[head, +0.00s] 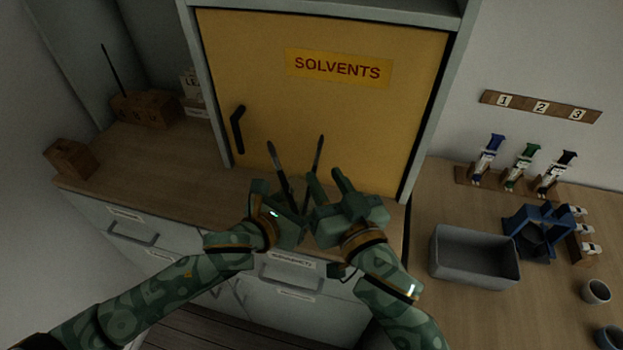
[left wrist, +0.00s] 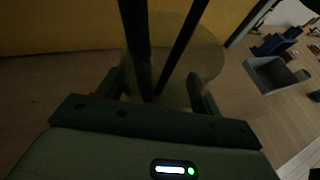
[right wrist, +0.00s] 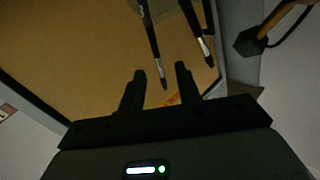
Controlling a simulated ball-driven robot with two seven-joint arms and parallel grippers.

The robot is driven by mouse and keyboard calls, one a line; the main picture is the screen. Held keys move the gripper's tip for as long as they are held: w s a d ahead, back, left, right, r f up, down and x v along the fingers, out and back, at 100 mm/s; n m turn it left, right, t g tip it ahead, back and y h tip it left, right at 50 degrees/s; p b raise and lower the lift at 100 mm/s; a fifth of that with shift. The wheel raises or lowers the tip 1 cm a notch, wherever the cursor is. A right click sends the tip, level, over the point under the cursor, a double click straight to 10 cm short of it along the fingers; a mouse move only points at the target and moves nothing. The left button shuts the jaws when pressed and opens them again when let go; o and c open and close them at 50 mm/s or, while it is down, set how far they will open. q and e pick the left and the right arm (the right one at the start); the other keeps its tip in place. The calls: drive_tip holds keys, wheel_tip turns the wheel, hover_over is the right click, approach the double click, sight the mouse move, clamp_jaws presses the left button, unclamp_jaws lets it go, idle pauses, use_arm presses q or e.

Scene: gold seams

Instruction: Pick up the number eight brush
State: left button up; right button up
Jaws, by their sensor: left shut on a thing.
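Two dark brushes stand bristles up in front of the yellow cabinet, the left brush (head: 277,160) thicker than the right brush (head: 319,155). My right gripper (head: 325,183) is open. In the right wrist view one brush's bristle end (right wrist: 163,76) shows between its fingers, not visibly gripped, and the other brush (right wrist: 207,46) is beside the right finger.
The yellow solvents cabinet (head: 330,110) stands close behind the brushes. On the right bench are a grey bin (head: 474,258), a blue holder (head: 540,230) and several tubes. A wooden box (head: 148,108) and a wooden block (head: 72,159) are on the left counter, which has clear room in front.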

sight(317, 165)
drive_tip(key=x, duration=0.7)
drive_tip(key=shift+w+f, duration=0.35)
drive_tip(key=shift+w, duration=0.05)
clamp_jaws()
